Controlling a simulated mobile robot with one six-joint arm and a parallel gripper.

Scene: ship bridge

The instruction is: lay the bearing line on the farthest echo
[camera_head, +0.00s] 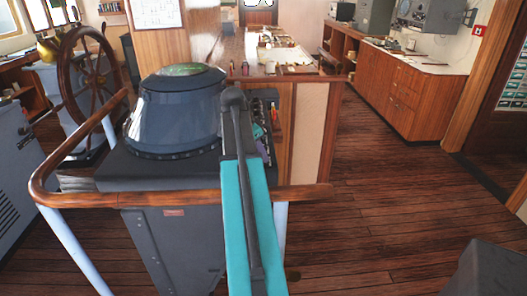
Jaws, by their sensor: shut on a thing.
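A dark blue-grey radar console (172,118) stands behind the wooden rail, left of my arm. A greenish round face (180,70) shows on its top at a steep slant. The echoes and the bearing line cannot be made out from here. My teal arm rises from the bottom of the picture along the console's right side, and its grey upper end is beside the console's top edge. My gripper cannot be made out; the arm may hide it, along with part of the console's right side.
A curved wooden rail (85,201) on pale posts runs around the console. A spoked ship's wheel (88,85) stands at left. A long chart table (233,55) with small objects is behind, and wooden cabinets (408,88) line the right wall. The plank floor (390,200) at right is clear.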

